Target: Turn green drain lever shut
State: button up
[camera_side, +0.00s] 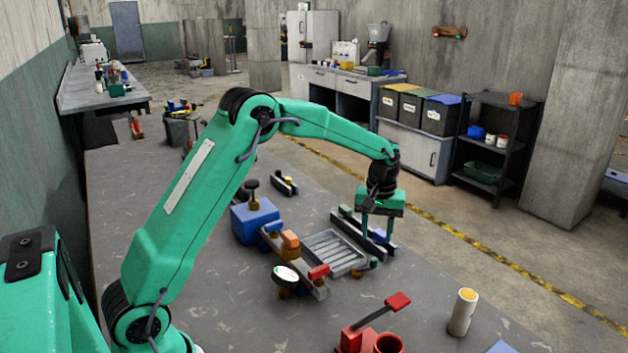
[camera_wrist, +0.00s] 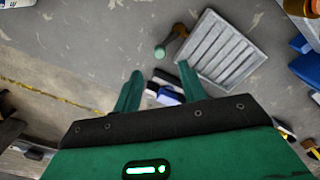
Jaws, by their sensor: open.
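The green drain lever's round knob (camera_side: 375,263) sits low at the right corner of the slatted grey tray (camera_side: 347,268). In the wrist view the green knob (camera_wrist: 160,53) joins a brown piece (camera_wrist: 179,31) beside the tray (camera_wrist: 250,55). My gripper (camera_side: 377,238) points down above the tray's right end, with its fingers apart and empty. In the wrist view the knob lies just beyond the gap between my fingertips (camera_wrist: 162,76). It appears apart from both fingers. The lever's exact angle is hard to tell.
A dark rail with blue and white parts (camera_wrist: 164,92) lies under my fingers. Left of the tray stand a red-handled valve (camera_side: 318,272), a dial (camera_side: 285,274) and a blue box (camera_side: 256,222). A red lever (camera_side: 398,301) and white cylinder (camera_side: 461,316) stand in front.

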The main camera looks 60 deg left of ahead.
aim_at(374, 259)
jog(key=shift+w+f, duration=0.15)
jog(key=shift+f, duration=0.15)
jog(key=shift+f, duration=0.1)
jog(key=shift+f, duration=3.8)
grip_shut()
